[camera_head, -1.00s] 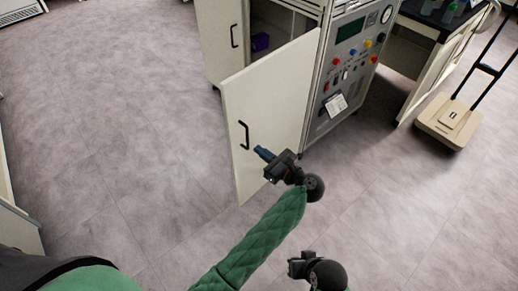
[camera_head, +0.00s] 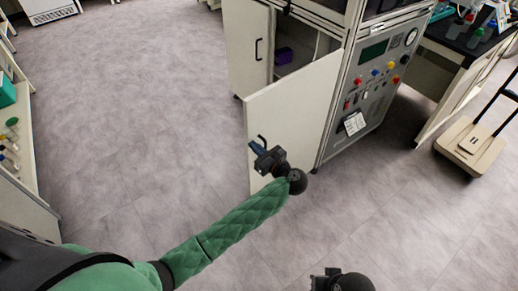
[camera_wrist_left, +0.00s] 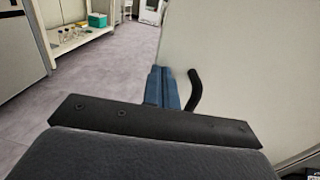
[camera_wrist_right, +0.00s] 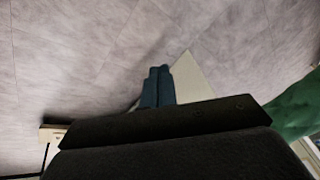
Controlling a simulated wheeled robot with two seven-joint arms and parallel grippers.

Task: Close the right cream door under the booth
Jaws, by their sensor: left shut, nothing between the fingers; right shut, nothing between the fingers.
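The right cream door (camera_head: 290,108) under the booth stands open, swung out toward me, in the head view. Its black handle (camera_head: 262,138) is near its left edge, partly hidden by my left gripper (camera_head: 255,147). My left gripper is shut and empty, in front of the door beside the handle. In the left wrist view its blue fingers (camera_wrist_left: 163,88) are just left of the handle (camera_wrist_left: 194,90); I cannot tell whether they touch. My right gripper (camera_wrist_right: 157,86) is shut and empty over the floor; in the head view only its dark wrist shows at the bottom edge.
The left cream door (camera_head: 247,45) is also open, with a purple item (camera_head: 284,56) inside the cabinet. The control panel (camera_head: 375,75) is right of the door. The floor (camera_head: 150,110) on the left is clear; shelves line the far left.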

